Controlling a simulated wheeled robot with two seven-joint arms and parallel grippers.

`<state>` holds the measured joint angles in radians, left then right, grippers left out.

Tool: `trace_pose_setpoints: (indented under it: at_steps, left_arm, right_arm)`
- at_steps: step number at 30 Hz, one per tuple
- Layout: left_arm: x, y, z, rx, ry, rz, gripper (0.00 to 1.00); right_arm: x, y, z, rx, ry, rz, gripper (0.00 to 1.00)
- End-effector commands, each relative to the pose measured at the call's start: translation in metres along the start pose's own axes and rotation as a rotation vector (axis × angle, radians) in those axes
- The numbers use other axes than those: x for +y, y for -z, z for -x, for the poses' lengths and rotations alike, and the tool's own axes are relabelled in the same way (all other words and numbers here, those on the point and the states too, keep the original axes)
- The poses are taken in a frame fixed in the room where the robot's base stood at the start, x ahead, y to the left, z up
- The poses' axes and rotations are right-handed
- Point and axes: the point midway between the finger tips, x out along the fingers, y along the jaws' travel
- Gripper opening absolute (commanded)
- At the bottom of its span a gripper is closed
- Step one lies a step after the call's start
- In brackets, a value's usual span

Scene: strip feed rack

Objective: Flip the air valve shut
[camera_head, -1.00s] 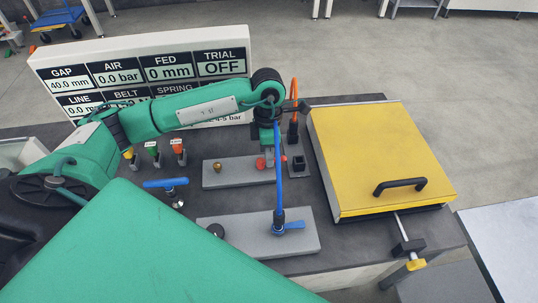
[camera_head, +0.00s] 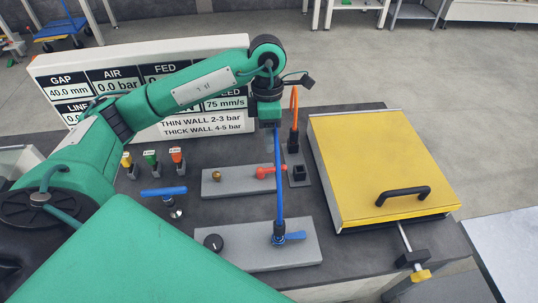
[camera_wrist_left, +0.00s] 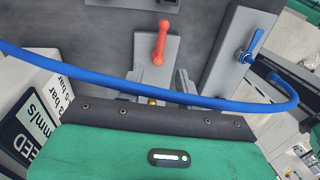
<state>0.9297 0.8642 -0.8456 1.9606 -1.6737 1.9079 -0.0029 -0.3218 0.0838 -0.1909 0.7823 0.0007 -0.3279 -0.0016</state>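The red lever (camera_head: 268,172) lies along a grey plate (camera_head: 232,184) that also bears a brass fitting (camera_head: 217,176). The red lever also shows in the left wrist view (camera_wrist_left: 160,42). A blue lever (camera_head: 292,237) sits on a nearer grey plate (camera_head: 255,255), at the foot of a blue hose. No label shows which lever is the air valve. My left gripper (camera_head: 270,124) points down above the red lever, clear of it. In the left wrist view its fingers (camera_wrist_left: 161,82) stand apart with nothing between them. My right gripper is out of view.
The blue hose (camera_head: 279,185) rises in front of my left gripper. A yellow-lidded box (camera_head: 375,165) stands at right. A display board (camera_head: 235,115) behind my arm reads air 0.0 bar. A blue T-handle (camera_head: 163,190) and several coloured plugs (camera_head: 150,158) stand at left.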

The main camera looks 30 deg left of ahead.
Motion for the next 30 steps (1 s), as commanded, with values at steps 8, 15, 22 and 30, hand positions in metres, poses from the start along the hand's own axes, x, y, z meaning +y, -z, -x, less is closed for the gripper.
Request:
trace_pose_setpoints:
  at_steps: [8,15,22,30]
  left_arm:
    - [0.001,-0.001,0.043,-0.002,-0.002,0.001,0.36]
    - [0.000,0.000,0.051,0.000,0.001,0.000,0.36]
    - [0.000,0.000,0.051,0.000,0.001,0.001,0.36]
    - [0.000,0.000,0.051,0.000,0.001,0.000,0.36]
  right_arm:
    - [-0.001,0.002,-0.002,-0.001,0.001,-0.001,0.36]
    - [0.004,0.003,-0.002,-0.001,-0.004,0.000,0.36]
    - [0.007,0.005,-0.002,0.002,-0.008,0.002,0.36]
    - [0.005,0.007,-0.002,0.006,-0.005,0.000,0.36]
